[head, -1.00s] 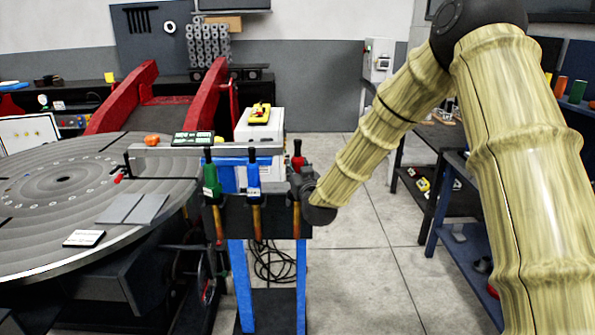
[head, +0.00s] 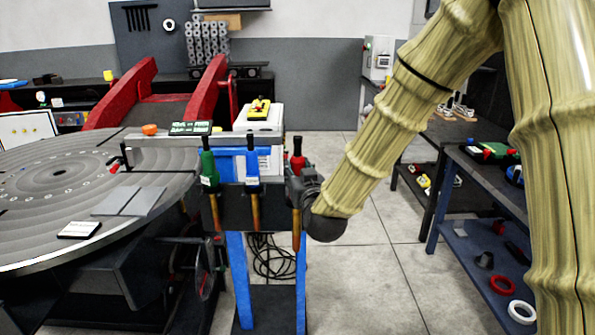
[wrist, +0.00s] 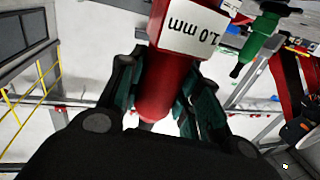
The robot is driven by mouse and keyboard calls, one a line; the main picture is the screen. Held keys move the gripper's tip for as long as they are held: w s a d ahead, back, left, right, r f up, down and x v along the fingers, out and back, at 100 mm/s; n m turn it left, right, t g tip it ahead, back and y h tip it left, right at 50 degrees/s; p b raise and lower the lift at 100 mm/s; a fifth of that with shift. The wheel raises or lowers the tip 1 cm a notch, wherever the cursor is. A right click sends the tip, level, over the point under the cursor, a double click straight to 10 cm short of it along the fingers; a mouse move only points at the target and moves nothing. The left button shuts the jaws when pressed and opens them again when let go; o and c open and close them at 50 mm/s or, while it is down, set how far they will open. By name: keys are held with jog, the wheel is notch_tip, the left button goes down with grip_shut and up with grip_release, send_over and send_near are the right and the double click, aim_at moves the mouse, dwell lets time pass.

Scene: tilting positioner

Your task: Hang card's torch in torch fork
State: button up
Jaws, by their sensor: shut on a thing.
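A red torch (head: 297,163) stands upright at the right end of the torch rack (head: 235,212), its copper-coloured neck pointing down. My gripper (wrist: 165,95) is shut on its red body in the wrist view (wrist: 172,70), where the white label reads 1.0 mm. In the head view, my gripper (head: 305,185) comes from the right, partly hiding the torch. A green torch (head: 208,167) and a blue torch (head: 252,168) hang to the left. A small white card (head: 79,230) lies on the round table; its text is too small to read. I cannot tell which part is the torch fork.
The large round grey table (head: 50,190) fills the left, with flat grey plates (head: 130,200) on it. A blue stand (head: 240,285) carries the rack. A white box (head: 262,120) stands behind it. A blue-framed shelf (head: 465,245) is at the right. Floor between is clear.

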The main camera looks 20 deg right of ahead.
jog(key=shift+f+b, duration=0.15)
jog(key=shift+b, duration=0.2)
dwell(0.3)
jog(key=shift+s, duration=0.1)
jog(key=s+a+b, duration=0.1)
jog(key=s+a, duration=0.2)
jog(key=s, duration=0.7)
jog(key=shift+s+b, duration=0.2)
jog(key=shift+b, duration=0.15)
dwell(0.9)
dwell(0.3)
